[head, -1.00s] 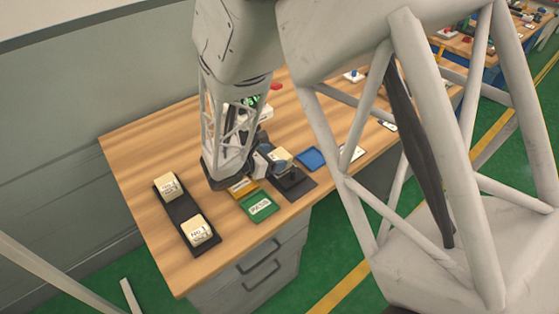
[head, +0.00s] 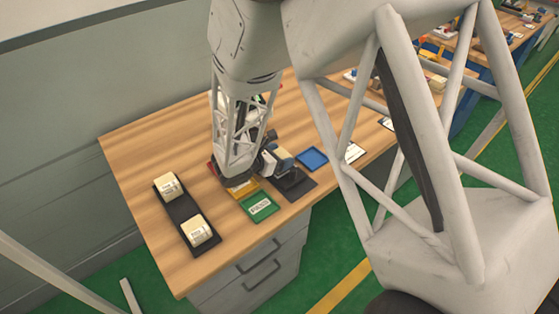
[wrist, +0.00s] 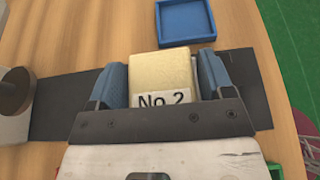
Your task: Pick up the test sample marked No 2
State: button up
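The test sample is a yellowish block (wrist: 160,75) with a "No 2" label on its near side in the wrist view. It stands over a dark plate (wrist: 240,75). My gripper (wrist: 160,82) has one blue finger on each side of the block, and thin gaps seem to show beside it. It looks open around the block, though contact is hard to judge. In the head view, my gripper (head: 278,160) is over the dark plate (head: 297,184), and it mostly hides the sample.
A black rack (head: 178,208) at the left holds two pale blocks (head: 168,186) and (head: 197,231). A blue tray (head: 312,158) lies just beyond the plate. A green tray (head: 258,207) and a yellow tray (head: 243,189) are close by. The wooden table (head: 140,150) is clear at the far left.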

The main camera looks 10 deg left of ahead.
aim_at(280, 155)
jog(key=c, duration=0.6)
jog(key=shift+r, duration=5)
